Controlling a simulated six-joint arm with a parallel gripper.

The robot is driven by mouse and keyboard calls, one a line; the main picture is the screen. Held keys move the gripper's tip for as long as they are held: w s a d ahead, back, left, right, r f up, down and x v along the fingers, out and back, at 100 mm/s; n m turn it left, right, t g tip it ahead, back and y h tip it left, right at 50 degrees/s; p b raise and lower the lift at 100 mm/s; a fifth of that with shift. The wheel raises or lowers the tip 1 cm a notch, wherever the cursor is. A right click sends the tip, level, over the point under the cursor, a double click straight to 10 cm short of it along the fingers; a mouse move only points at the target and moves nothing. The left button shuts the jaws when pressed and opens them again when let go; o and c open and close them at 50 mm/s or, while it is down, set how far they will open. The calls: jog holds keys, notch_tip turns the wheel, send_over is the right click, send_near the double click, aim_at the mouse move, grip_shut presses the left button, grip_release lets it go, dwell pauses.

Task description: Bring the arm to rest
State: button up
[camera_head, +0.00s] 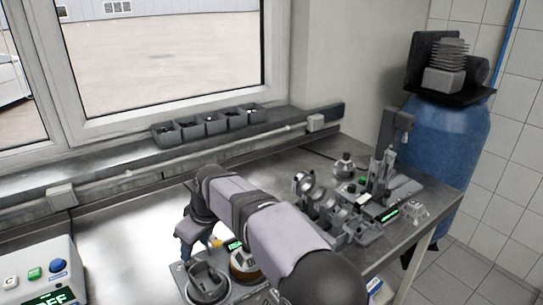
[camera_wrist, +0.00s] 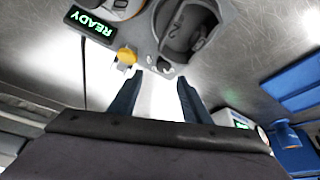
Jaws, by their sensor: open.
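My gripper (camera_wrist: 160,78) is open in the wrist view, with its two dark fingers apart and nothing held between them. In the head view my gripper (camera_head: 190,238) hangs at the end of my arm over the steel bench (camera_head: 120,240), partly hidden by the wrist. Close to the fingertips in the wrist view is a grey fixture (camera_wrist: 222,12) with a round recess. A yellow knob (camera_wrist: 126,56) and a green READY display (camera_wrist: 91,22) sit beside it. I cannot tell whether the fingers touch anything.
A white control box (camera_head: 40,270) with buttons stands at the lower left. Several grey bins (camera_head: 166,134) line the window sill. Engine parts (camera_head: 330,212) and a press-like stand (camera_head: 385,160) crowd the bench's right. A blue drum (camera_head: 450,140) stands beyond. The left bench is largely clear.

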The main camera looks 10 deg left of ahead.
jog(key=w+d+r+n+t+h+p, duration=0.1)
jog(key=w+d+r+t, duration=0.2)
jog(key=d, duration=0.8)
jog(key=w+d+r+t+h+p, duration=0.1)
jog(key=w+d+r, duration=0.3)
jog(key=d, duration=0.7)
jog(key=s+d+f+m+g+h+b, duration=0.1)
jog(key=s+d+f+m, duration=0.35)
jog(key=d, duration=0.35)
jog(key=s+d+f+m+g+h, duration=0.1)
jog(key=s+d+f+m+g, duration=0.15)
jog(key=s+d+f, duration=0.4)
jog(key=s+d+f+m+g, duration=0.1)
jog(key=s+d+f+m, duration=0.1)
jog(key=s+d+m, duration=0.2)
jog(key=s+d+f+m+g, duration=0.1)
jog(key=s+d+f+m, duration=0.2)
jog(key=s, duration=0.8)
jog(key=shift+d+f+m, duration=0.35)
jog(key=shift+d+m, duration=0.1)
jog(key=shift+m, duration=0.05)
